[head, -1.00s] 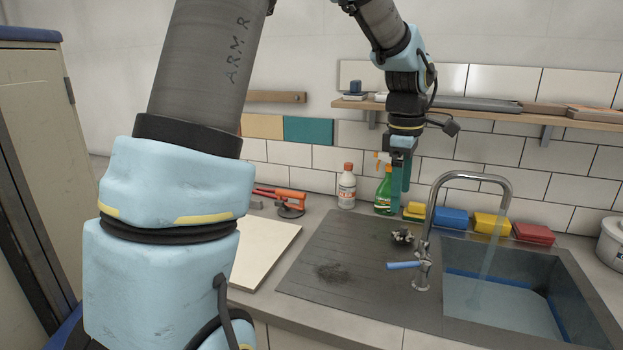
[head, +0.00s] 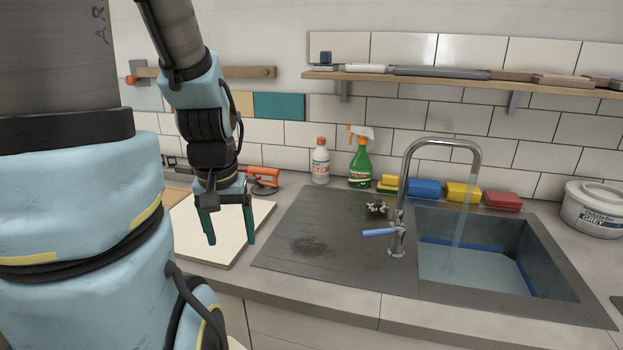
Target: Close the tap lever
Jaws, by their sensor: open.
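The chrome tap (head: 404,178) stands at the left rim of the sink, its spout curving over the basin. Its blue lever (head: 379,232) sticks out to the left, low on the tap body. A stream of water (head: 462,225) runs from the spout into the sink (head: 470,268), where water covers the bottom. My gripper (head: 230,240) is open and empty, its teal fingers pointing down. In the picture it is well to the left of the lever, in front of the pale board, and apart from the tap.
The drainboard (head: 330,215) holds a dark scrap pile and a small metal clump (head: 377,207). Behind stand a white bottle (head: 320,162), a green spray bottle (head: 360,165) and coloured sponges (head: 462,194). A white tub (head: 595,212) is at right. A shelf (head: 450,80) runs above.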

